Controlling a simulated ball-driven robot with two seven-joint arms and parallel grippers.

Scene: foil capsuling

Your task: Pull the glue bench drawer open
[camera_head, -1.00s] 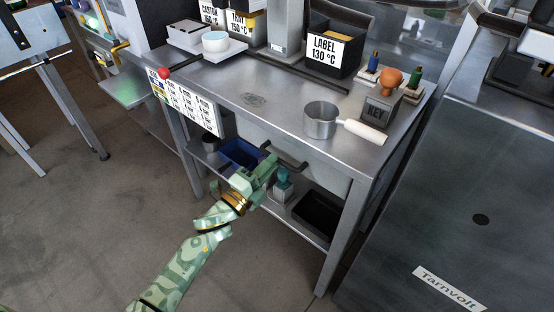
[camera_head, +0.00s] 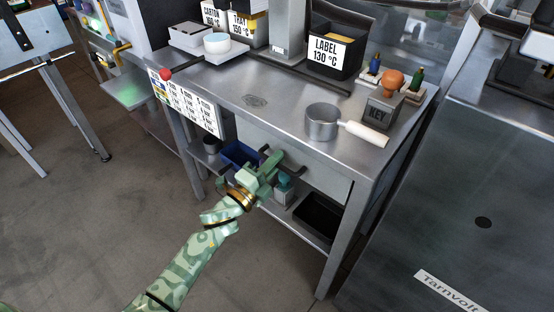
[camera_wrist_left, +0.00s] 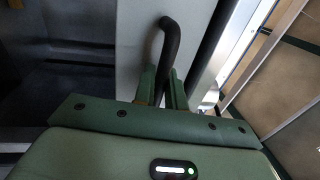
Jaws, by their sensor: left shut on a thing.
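The glue bench (camera_head: 270,108) is a steel table with a pale grey drawer front (camera_head: 322,180) under its top. A dark bar handle (camera_head: 296,167) is on the drawer front. My left gripper (camera_head: 274,163), pale green, is shut on the handle, reaching in from the lower left. In the left wrist view, the handle (camera_wrist_left: 170,42) rises from between the two green fingers (camera_wrist_left: 163,88) and curves over at its top, beside the pale drawer front (camera_wrist_left: 136,40). How far the drawer stands out is hard to tell. My right gripper is not in view.
A blue bin (camera_head: 240,154) and a black tray (camera_head: 320,218) sit on the lower shelf. Floor at the front left is clear.

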